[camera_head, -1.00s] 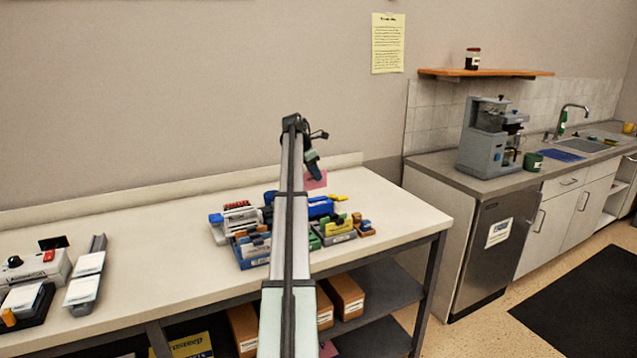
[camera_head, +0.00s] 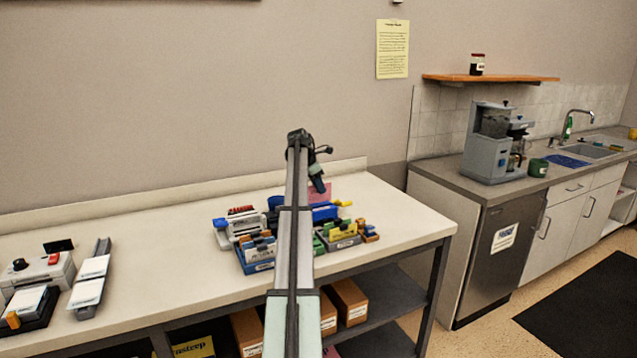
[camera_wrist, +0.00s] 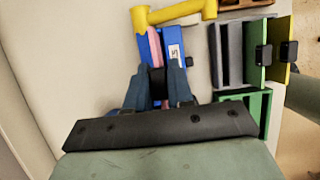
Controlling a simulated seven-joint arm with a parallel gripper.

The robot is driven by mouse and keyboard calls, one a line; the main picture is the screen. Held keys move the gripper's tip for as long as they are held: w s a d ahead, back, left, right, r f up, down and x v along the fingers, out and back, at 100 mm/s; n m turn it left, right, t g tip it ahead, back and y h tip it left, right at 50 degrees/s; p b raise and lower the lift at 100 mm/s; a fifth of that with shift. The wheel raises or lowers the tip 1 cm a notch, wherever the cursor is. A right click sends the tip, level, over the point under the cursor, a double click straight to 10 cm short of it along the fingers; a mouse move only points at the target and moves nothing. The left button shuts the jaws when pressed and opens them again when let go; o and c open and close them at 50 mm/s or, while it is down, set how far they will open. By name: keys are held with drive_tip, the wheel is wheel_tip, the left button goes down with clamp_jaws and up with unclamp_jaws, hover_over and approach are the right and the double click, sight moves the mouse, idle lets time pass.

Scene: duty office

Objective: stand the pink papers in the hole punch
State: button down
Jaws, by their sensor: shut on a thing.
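The pink papers (camera_head: 327,190) are a thin upright sheet or stack at my gripper (camera_head: 319,188), behind the organisers on the bench. In the wrist view the papers (camera_wrist: 155,48) show as a narrow pink strip seen edge-on, and my gripper (camera_wrist: 159,82) is shut on their near end. The hole punch (camera_wrist: 174,48) is blue with a yellow handle and a white label. The strip lies along its blue body; I cannot tell how deep it sits in it. In the head view my arm partly hides the hole punch (camera_head: 326,212).
A grey tray with a green and yellow file (camera_wrist: 255,50) stands close right of the punch. A blue organiser (camera_head: 257,258) and a white device (camera_head: 243,224) are left of my arm. The wall is behind.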

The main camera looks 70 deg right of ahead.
sight(319, 197)
drive_tip(key=shift+f, duration=2.4)
drive_tip(key=c, duration=0.9)
unclamp_jaws()
drive_tip(key=shift+r, duration=4.55)
